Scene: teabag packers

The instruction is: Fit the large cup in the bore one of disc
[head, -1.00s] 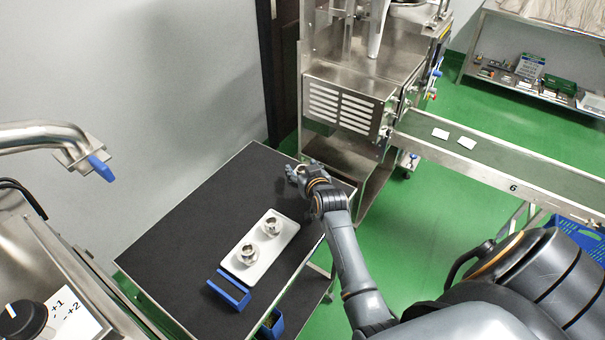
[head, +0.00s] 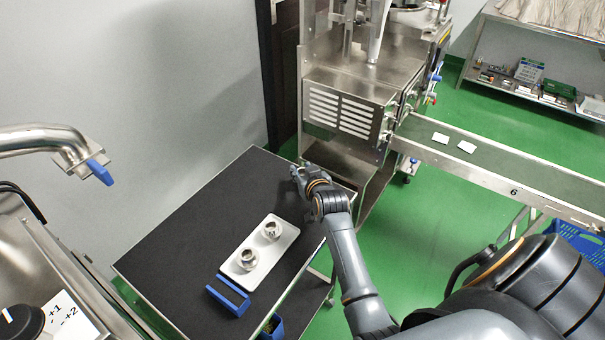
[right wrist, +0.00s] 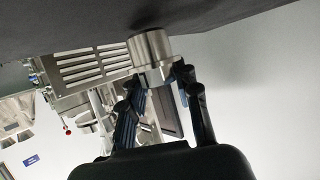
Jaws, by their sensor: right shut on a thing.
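My right gripper (head: 297,174) is at the far right part of the black tabletop. In the right wrist view, where the scene appears upside down, its fingers (right wrist: 160,98) are shut on a shiny metal cup (right wrist: 151,47). The cup is at the dark tabletop; I cannot tell whether it touches it. Two other metal cups stand on a white tray, the far one (head: 271,231) and the near one (head: 248,259). I cannot tell from size which cup is the large one. I cannot make out the disc. My left gripper is not in view.
The white tray (head: 287,243) lies on the black tabletop (head: 190,240), with a blue holder (head: 228,296) at its near end. A steel machine (head: 345,105) stands behind the table, with a conveyor (head: 480,168) to the right. The table's left half is clear.

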